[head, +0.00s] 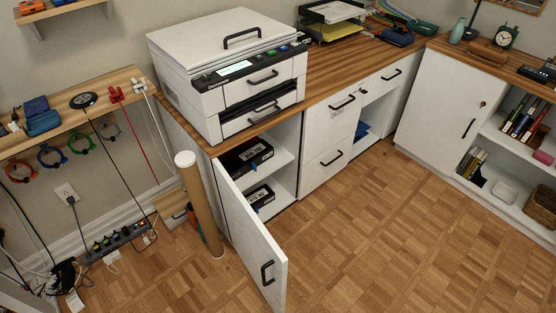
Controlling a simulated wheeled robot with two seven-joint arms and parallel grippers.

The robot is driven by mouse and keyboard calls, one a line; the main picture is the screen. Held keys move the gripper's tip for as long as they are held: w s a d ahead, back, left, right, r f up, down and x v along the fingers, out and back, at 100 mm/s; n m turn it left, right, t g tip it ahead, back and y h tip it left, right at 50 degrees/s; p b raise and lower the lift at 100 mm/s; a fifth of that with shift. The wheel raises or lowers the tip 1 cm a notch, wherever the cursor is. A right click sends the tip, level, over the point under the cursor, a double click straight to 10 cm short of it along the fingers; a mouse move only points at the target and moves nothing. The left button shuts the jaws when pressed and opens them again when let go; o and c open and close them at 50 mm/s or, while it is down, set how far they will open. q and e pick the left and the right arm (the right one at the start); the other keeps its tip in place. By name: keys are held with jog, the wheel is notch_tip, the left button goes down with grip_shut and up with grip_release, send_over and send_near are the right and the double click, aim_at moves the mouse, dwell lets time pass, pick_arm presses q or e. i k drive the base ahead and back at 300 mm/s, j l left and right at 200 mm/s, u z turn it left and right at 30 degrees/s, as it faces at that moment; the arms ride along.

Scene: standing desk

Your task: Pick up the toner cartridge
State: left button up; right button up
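A black box-shaped item with a white label, which looks like a toner cartridge (246,157), lies on the upper shelf of the open cabinet under the printer. A second, similar black item (258,197) lies on the level below, with a small blue part at its front. I cannot tell from this view whether each is a bare cartridge or a box. The cabinet door (252,245) partly hides the left side of the compartment. Neither of my grippers is in view.
The white cabinet door stands open toward the front, its handle (267,272) low. A printer (232,70) stands on the wooden desktop above. A cardboard tube (200,208) stands left of the door. A power strip (118,240) and cables lie at left. The parquet floor (390,240) is clear at right.

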aim_at(246, 161)
jog(key=z, duration=1.7)
jog(key=i, duration=2.85)
jog(key=u, duration=2.7)
